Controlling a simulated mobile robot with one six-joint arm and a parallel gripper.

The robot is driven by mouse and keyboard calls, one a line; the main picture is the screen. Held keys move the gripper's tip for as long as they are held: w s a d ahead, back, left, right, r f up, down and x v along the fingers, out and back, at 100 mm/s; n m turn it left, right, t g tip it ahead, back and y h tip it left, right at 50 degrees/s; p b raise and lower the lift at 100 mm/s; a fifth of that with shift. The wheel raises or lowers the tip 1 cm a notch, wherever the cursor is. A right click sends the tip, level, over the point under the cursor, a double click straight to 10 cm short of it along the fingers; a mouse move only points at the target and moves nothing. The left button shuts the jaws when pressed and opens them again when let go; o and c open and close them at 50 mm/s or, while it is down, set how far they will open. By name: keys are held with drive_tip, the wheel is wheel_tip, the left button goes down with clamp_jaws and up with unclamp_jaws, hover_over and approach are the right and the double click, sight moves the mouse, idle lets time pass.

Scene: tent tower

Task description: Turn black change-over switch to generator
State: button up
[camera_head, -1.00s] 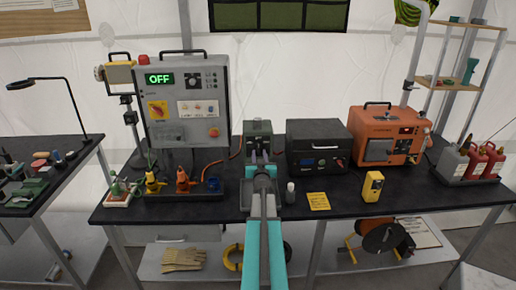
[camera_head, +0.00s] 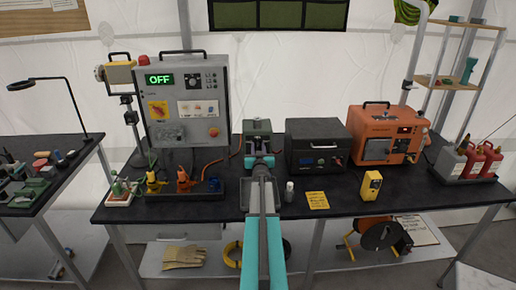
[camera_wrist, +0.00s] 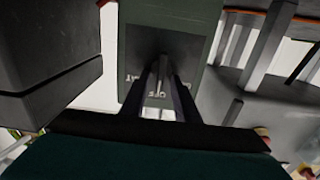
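A dark knob or lever (camera_wrist: 163,63) sticks out from this face. My gripper (camera_wrist: 164,85) points at it, its two fingers on either side of the lettering and close to the knob. Whether they touch the knob is hidden. In the head view my gripper (camera_head: 262,162) covers the lower front of the box.
A grey panel (camera_head: 216,95) showing a green OFF stands on the left. A black unit (camera_head: 317,132) stands close right of the green box, and an orange generator (camera_head: 385,120) is farther right. A small white bottle (camera_head: 289,192) and a yellow note (camera_head: 317,200) lie near my arm.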

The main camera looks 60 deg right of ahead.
drive_tip(key=shift+c, duration=0.4)
drive_tip(key=c, duration=0.6)
drive_tip(key=n+b, duration=0.1)
drive_tip(key=b, duration=0.2)
drive_tip(key=shift+f, duration=0.2)
drive_tip(key=n+b, duration=0.1)
drive_tip(key=b, duration=0.1)
drive_tip(key=shift+w+n+b, duration=0.1)
drive_tip(key=shift+n+b, duration=0.2)
drive_tip(key=shift+n, duration=0.1)
drive_tip(key=n+b, duration=0.1)
drive_tip(key=b, duration=0.1)
drive_tip(key=n+b, duration=0.2)
drive_tip(key=shift+w+a+f+n+b, duration=0.1)
drive_tip(key=shift+w+a+n+b, duration=0.1)
drive_tip(key=shift+n+b, duration=0.1)
drive_tip(key=n+b, duration=0.2)
drive_tip(key=n, duration=0.1)
drive_tip(key=shift+w+a+b, duration=0.1)
drive_tip(key=shift+w+b, duration=0.05)
drive_tip(key=shift+b, duration=0.2)
drive_tip(key=shift+n+b, duration=0.65)
drive_tip(key=shift+n, duration=0.75)
